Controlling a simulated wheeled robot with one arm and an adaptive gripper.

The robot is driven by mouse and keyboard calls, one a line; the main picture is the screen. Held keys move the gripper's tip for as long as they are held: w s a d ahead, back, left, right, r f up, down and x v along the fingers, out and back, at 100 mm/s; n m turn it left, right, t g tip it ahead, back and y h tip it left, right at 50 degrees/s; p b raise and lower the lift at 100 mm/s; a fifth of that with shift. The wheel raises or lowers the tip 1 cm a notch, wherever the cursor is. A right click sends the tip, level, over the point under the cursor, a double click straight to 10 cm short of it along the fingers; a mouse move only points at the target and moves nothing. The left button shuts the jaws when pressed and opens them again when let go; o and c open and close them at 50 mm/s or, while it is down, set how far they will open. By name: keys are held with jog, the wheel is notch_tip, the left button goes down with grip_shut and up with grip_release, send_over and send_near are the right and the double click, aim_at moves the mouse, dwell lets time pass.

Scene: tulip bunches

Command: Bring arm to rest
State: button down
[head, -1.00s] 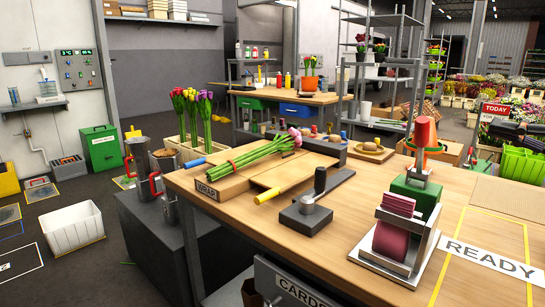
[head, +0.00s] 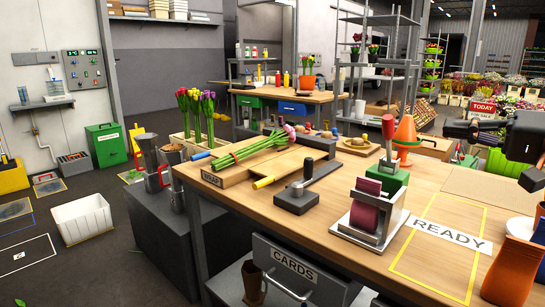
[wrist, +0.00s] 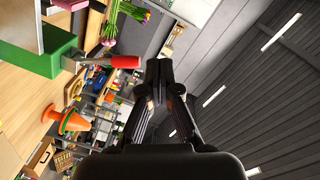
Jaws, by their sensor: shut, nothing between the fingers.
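My gripper (wrist: 158,72) shows in the wrist view with its black fingers together and nothing between them. It is in the air, with the ceiling and shelving behind it. In the head view, my black arm (head: 522,135) reaches in from the right edge, above the back right part of the workbench (head: 300,230). It appears clear of the things on the bench. A bunch of pink tulips (head: 250,150) lies on the board marked WRAP at the bench's left end. The wrist view also shows tulips (wrist: 130,12) at the top.
The yellow-outlined READY area (head: 430,265) is bare. A white crate (head: 82,218) is on the floor.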

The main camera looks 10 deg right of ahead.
jog(key=s+a+f+n+g+h+p, duration=0.15)
jog(key=a+g+p, duration=0.25)
jog(key=a+p, duration=0.55)
jog(key=s+a+f+n+g+h+p, duration=0.1)
jog(key=s+a+n+g+h+p, duration=0.25)
jog(key=a, duration=1.15)
jog(key=s+d+f+g+h+p, duration=0.1)
jog(key=s+f+g+h+p, duration=0.1)
jog(key=s+p, duration=0.2)
jog(key=s+d+f+g+h+p, duration=0.2)
jog(key=s+p, duration=0.3)
jog(key=s, duration=0.3)
jog(key=s+d+f+m+g+h+p, duration=0.1)
jog(key=s+f+g+h+p, duration=0.1)
jog(key=s+f+g+p, duration=0.1)
jog(key=s+f+p, duration=0.1)
jog(key=s+p, duration=0.1)
jog(key=s, duration=0.1)
jog(key=shift+s+d+f, duration=0.2)
jog(key=shift+d+f, duration=0.05)
jog(key=shift+d, duration=0.1)
